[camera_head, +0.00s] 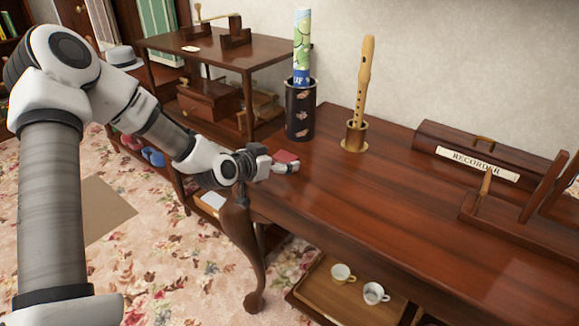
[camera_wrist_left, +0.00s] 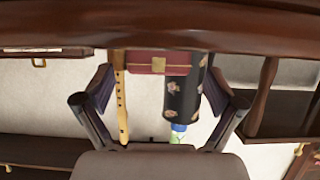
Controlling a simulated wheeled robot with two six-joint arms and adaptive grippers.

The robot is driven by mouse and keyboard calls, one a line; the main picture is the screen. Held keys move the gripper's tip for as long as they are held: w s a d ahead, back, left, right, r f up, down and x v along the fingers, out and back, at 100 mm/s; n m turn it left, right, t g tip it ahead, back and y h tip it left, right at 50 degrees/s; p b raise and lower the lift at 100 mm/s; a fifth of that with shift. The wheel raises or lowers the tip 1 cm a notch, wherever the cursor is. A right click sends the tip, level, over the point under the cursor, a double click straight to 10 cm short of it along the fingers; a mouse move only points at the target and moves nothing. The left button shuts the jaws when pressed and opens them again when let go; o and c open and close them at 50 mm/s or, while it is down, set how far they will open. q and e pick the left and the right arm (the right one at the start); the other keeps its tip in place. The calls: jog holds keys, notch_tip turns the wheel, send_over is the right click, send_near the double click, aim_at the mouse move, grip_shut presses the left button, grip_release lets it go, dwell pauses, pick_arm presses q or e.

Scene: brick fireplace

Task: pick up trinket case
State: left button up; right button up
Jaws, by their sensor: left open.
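The trinket case is a small red box (camera_head: 286,157) on the left end of the dark wooden table (camera_head: 350,190). In the left wrist view, which is upside down, the red case (camera_wrist_left: 158,62) shows a gold clasp on its front and lies centred between the fingers. My left gripper (camera_head: 270,172) is at the table's left edge, close to the case and partly in front of it. In the wrist view the left gripper (camera_wrist_left: 160,95) is open, its fingers spread wider than the case with gaps on both sides. My right gripper is not in view.
Behind the case stand a dark cylinder holder (camera_head: 300,110) with a rolled print (camera_head: 302,45) and a recorder (camera_head: 366,80) in a brass stand. A recorder box (camera_head: 470,150) and a wooden rack (camera_head: 515,205) are at the right. The table's middle is clear. Cups (camera_head: 343,273) sit below.

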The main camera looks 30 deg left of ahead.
aim_at(281, 159)
pick_arm(q)
jog(key=x, duration=0.3)
jog(key=shift+w+d+f, duration=0.15)
jog(key=shift+w+f, duration=0.05)
jog(key=shift+s, duration=0.1)
jog(key=shift+c, duration=0.4)
jog(key=c, duration=1.1)
jog(key=shift+c, duration=0.2)
